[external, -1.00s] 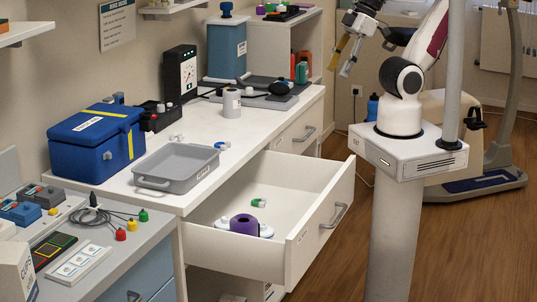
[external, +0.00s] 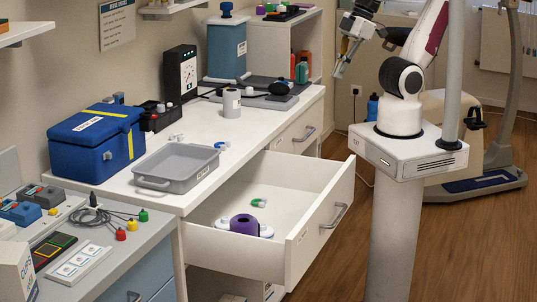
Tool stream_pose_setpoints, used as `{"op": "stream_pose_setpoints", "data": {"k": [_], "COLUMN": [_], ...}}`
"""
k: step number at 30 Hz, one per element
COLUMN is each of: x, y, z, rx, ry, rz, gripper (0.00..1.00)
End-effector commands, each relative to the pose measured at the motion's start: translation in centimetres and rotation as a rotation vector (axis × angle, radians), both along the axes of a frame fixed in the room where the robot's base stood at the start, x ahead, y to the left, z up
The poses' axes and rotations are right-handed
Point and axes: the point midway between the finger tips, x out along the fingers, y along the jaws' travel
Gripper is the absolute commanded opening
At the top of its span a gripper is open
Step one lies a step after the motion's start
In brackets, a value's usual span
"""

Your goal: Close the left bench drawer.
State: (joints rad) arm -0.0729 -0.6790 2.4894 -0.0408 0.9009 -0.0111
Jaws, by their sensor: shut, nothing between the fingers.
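The left bench drawer (external: 318,222) is pulled well out from under the white bench top (external: 262,133). Its front faces right and carries a grey bar handle (external: 336,216). Inside lie a purple ring-shaped item (external: 243,225) on a pale base and a small green-and-white item (external: 259,202). My gripper (external: 340,70) is up near the top of the view, above and behind the drawer front, clear of it. Its fingers point down, close together, and hold nothing.
The drawer (external: 302,133) farther along the bench is shut. A grey tray (external: 176,167), a blue box (external: 96,142) and a grey cup (external: 232,103) stand on the bench top. The wooden floor (external: 340,265) between the open drawer and my pedestal is bare.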

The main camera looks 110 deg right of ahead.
Motion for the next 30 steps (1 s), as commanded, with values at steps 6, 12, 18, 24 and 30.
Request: {"op": "stream_pose_setpoints", "data": {"k": [6, 12, 18, 24, 30], "x": [0.9, 1.6, 2.1, 2.4, 2.4], "y": [1.7, 3.4, 5.2, 7.2, 9.3], "z": [-2.0, -3.9, -5.9, -7.9, -10.0], "rx": [-0.081, -0.169, -0.264, -0.365, -0.472], "ry": [0.095, 0.175, 0.248, 0.311, 0.368], "rz": [0.155, 0.310, 0.467, 0.629, 0.793], "gripper": [0.00, 0.00, 0.00, 0.00, 0.00]}}
